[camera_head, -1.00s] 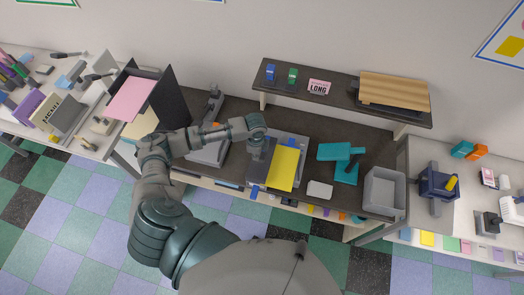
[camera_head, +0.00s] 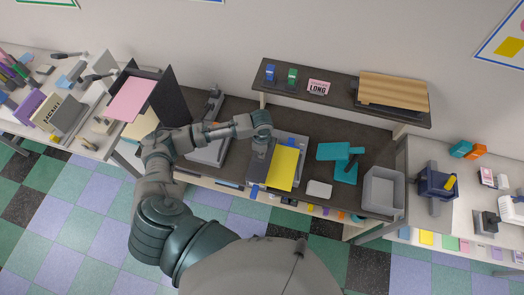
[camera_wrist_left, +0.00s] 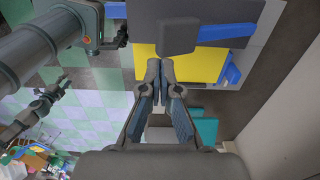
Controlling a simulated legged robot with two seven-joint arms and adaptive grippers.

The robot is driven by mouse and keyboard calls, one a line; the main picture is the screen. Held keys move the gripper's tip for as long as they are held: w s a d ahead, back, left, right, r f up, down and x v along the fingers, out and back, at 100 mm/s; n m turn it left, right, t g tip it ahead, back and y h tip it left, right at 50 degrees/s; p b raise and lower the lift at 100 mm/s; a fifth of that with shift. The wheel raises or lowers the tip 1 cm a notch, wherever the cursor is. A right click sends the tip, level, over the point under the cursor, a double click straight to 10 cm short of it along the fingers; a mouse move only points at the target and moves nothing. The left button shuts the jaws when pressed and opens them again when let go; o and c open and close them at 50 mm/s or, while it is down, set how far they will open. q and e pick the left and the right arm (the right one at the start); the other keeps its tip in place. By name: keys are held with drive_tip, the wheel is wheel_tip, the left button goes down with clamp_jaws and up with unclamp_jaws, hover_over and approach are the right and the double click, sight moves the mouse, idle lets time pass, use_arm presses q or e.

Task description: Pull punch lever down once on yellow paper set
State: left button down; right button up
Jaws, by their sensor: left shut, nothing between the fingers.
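The yellow paper set (camera_head: 284,167) lies in the grey punch (camera_head: 256,172) with blue guides on the middle table. In the left wrist view the yellow paper (camera_wrist_left: 205,64) sticks out from under the dark punch body (camera_wrist_left: 232,22). A grey block-shaped part, seemingly the punch lever's end (camera_wrist_left: 178,36), stands just beyond the fingertips. My left gripper (camera_wrist_left: 160,76) is shut and empty, over the yellow sheet near that part; I cannot tell whether they touch. In the head view the left gripper (camera_head: 262,132) is at the punch's upper left, its fingertips mostly hidden.
A teal tool (camera_head: 346,172), a white block (camera_head: 319,189) and a grey bin (camera_head: 369,194) stand to the right of the punch. A raised shelf (camera_head: 335,98) runs behind. Another grey device (camera_head: 208,152) stands to the left, below my forearm.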

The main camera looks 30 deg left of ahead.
use_arm(q)
drive_tip(key=shift+r, duration=2.65)
